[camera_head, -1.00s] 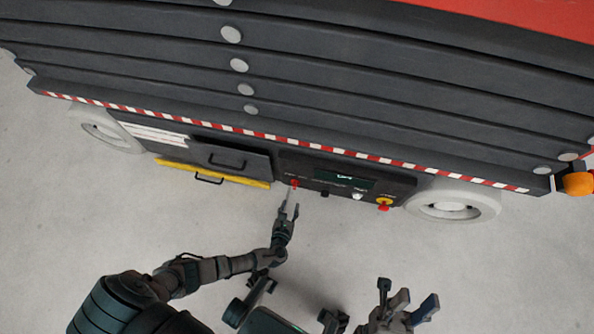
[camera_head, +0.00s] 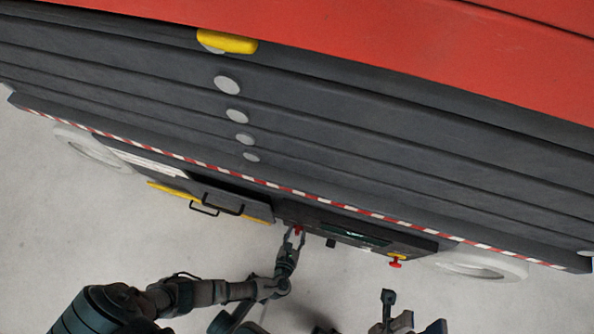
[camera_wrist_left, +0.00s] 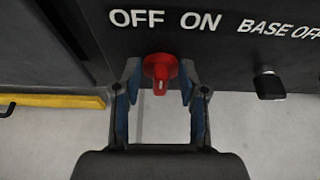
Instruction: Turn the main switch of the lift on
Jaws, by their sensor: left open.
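The red main switch (camera_wrist_left: 160,72) sits on the dark control panel under the white words OFF and ON. It also shows as a small red spot in the head view (camera_head: 298,230). My left gripper (camera_wrist_left: 160,90) is open, with one blue-padded finger on each side of the switch. I cannot tell whether the fingers touch it. In the head view my left gripper (camera_head: 294,238) reaches up to the lift's panel (camera_head: 350,228). My right gripper (camera_head: 412,325) is partly in view at the bottom, away from the lift.
A black knob (camera_wrist_left: 269,85) labelled BASE stands right of the switch. A red emergency button (camera_head: 395,263) is further right on the panel. Drawer handles (camera_head: 205,208) and a yellow edge (camera_head: 170,188) lie left. The grey floor in front is clear.

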